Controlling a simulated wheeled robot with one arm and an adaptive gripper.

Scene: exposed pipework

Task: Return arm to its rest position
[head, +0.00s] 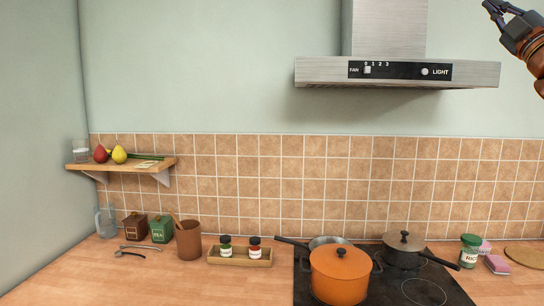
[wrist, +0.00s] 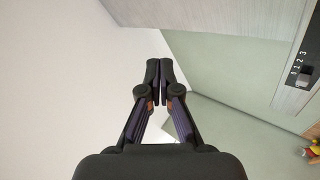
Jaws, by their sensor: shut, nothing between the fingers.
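My gripper (head: 492,8) is at the top right corner of the head view, raised high, to the right of the range hood and apart from it. Its fingers are shut and empty. In the wrist view my gripper (wrist: 159,68) shows with its two fingertips together and nothing between them. Part of my orange and dark arm shows behind it at the right edge of the head view; the rest of the arm is out of view.
The steel range hood (head: 398,72) juts from the wall left of my gripper. Below, an orange pot (head: 340,276) and a grey pan (head: 404,248) stand on the black hob (head: 440,290). A wooden shelf (head: 125,168) is at left. The air around my gripper looks free.

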